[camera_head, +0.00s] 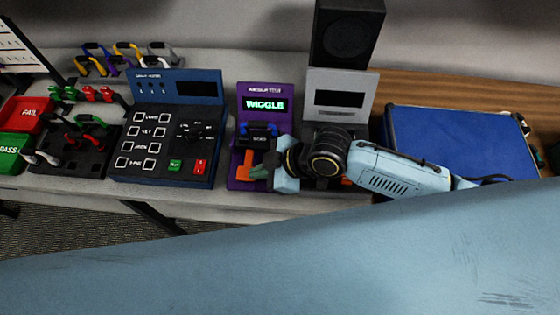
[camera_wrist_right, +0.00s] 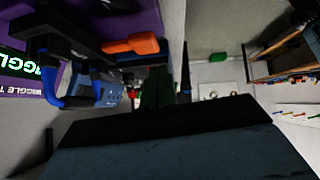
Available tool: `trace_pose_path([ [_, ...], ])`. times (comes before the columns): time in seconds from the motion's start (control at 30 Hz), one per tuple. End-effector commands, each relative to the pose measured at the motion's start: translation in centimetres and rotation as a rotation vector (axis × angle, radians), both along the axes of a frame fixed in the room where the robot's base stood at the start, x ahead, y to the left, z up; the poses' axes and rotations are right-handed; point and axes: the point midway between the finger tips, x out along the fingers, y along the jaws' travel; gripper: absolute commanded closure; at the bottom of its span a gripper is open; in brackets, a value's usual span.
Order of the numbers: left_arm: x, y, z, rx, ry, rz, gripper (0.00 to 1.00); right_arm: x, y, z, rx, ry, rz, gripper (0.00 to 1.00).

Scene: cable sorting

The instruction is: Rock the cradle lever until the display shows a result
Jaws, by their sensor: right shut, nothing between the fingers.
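The purple tester (camera_head: 233,150) stands on the bench, and its lit display (camera_head: 264,105) reads "WIGGLE" in green. A blue cable (camera_head: 258,128) sits in the dark cradle below the display; it also shows in the right wrist view (camera_wrist_right: 75,101). The orange lever (camera_head: 245,163) sticks out at the tester's front left and shows close up in the right wrist view (camera_wrist_right: 135,45). My right gripper (camera_head: 260,172) is shut and empty, beside the lever on its right; whether they touch is unclear. My left gripper is out of view.
A blue test panel (camera_head: 170,182) with green and red buttons stands left of the tester. Red FAIL (camera_head: 30,110) and green PASS (camera_head: 12,148) bins are at the far left.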

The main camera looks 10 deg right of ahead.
Motion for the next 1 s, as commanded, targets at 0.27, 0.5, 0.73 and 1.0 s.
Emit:
trace_pose_path([
  [0.27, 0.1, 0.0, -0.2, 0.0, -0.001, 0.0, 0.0, -1.7, -3.4, 3.5, -0.001, -0.001, 0.0, 1.0],
  [0.5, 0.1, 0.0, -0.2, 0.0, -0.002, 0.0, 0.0, -2.3, -4.4, 4.7, 0.001, -0.002, 0.0, 1.0],
  [0.73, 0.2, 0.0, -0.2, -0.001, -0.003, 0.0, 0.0, -2.3, -4.5, 4.8, 0.002, -0.001, 0.0, 1.0],
  [1.0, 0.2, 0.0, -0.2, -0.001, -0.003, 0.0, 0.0, -2.3, -4.4, 4.8, 0.002, -0.001, 0.0, 1.0],
])
